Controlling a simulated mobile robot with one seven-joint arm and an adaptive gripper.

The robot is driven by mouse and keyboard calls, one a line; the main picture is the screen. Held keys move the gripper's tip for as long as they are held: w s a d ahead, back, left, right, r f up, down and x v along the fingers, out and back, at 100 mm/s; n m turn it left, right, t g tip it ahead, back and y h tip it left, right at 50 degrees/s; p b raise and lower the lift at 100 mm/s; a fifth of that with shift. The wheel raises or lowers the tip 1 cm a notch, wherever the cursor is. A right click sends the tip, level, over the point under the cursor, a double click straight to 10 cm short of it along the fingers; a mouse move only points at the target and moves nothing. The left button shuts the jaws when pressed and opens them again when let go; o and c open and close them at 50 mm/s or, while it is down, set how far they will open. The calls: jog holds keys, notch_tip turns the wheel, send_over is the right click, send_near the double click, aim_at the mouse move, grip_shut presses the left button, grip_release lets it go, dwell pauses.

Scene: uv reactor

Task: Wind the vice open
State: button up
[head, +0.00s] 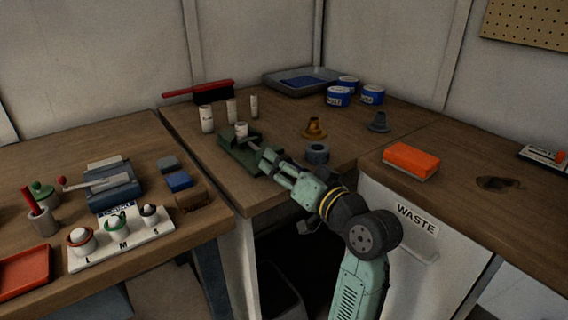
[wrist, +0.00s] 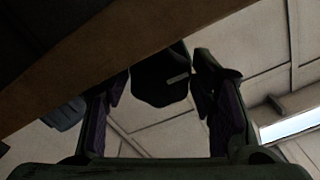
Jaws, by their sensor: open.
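The vice (head: 238,153) is a dark green block-like fixture near the front left edge of the far bench. A short pale cylinder (head: 241,130) stands at its jaws; I cannot tell whether it is clamped. My gripper (head: 267,158) is at the right end of the vice, its fingers pointing to it. The gripper hides that end, so the handle and any contact are not clear. In the wrist view my gripper (wrist: 160,95) is open, with purple finger pads apart. A dark angular block (wrist: 160,80) shows between the fingers; I cannot tell what it is.
A dark grey ring (head: 317,152) and a brass fitting (head: 314,128) stand right of my gripper. Several pale cylinders (head: 207,118) stand behind the vice. An orange block (head: 410,160) lies on the right bench. A wooden edge (wrist: 110,50) crosses the wrist view.

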jog(key=c, duration=0.9)
jog(key=shift+f, duration=0.1)
jog(key=n+b, duration=0.4)
jog(key=shift+f, duration=0.1)
jog(key=shift+a+n+b, duration=0.1)
jog(key=shift+n+b, duration=1.45)
jog(key=shift+n, duration=0.35)
jog(key=o, duration=0.9)
jog(key=shift+r, duration=0.2)
